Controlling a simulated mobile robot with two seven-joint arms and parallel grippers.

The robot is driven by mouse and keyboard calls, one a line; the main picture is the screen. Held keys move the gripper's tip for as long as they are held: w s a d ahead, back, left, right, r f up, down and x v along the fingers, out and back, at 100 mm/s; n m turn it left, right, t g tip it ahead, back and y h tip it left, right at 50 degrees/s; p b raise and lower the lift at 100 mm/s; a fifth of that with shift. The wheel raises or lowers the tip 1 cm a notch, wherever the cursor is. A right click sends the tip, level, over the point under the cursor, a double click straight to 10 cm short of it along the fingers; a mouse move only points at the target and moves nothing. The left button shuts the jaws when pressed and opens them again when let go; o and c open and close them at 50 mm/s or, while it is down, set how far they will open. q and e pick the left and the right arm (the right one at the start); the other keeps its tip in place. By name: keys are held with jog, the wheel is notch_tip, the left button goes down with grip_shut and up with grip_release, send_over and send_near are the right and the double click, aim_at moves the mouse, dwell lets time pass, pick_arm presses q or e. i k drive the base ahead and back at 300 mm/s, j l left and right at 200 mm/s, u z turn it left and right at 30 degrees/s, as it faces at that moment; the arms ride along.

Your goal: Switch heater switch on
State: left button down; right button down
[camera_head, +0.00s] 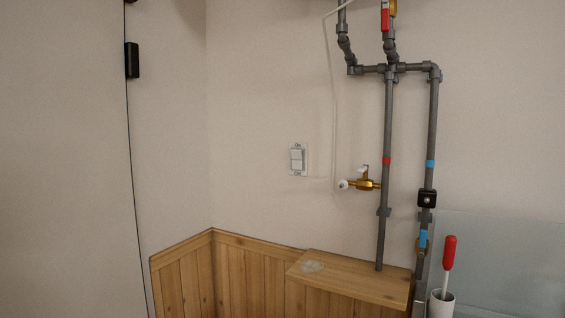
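A white wall switch (298,159) is mounted on the beige wall near the middle of the head view. It has a pale plate with two rockers, one above the other, and small dark marks above and below them. The marks are too small to read surely, and I cannot tell which way the rockers are set. No label shows that it is the heater switch. Neither of my grippers is in view.
Grey pipes (388,130) run down the wall right of the switch, with a brass valve (364,184). A wooden ledge (350,278) juts out below. A red-handled tool (449,253) stands in a white holder (441,304). The wall around the switch is clear.

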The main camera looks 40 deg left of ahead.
aim_at(297, 161)
jog(key=i+j, duration=0.1)
jog(key=j, duration=1.1)
jog(key=i+j, duration=0.15)
jog(key=j, duration=0.45)
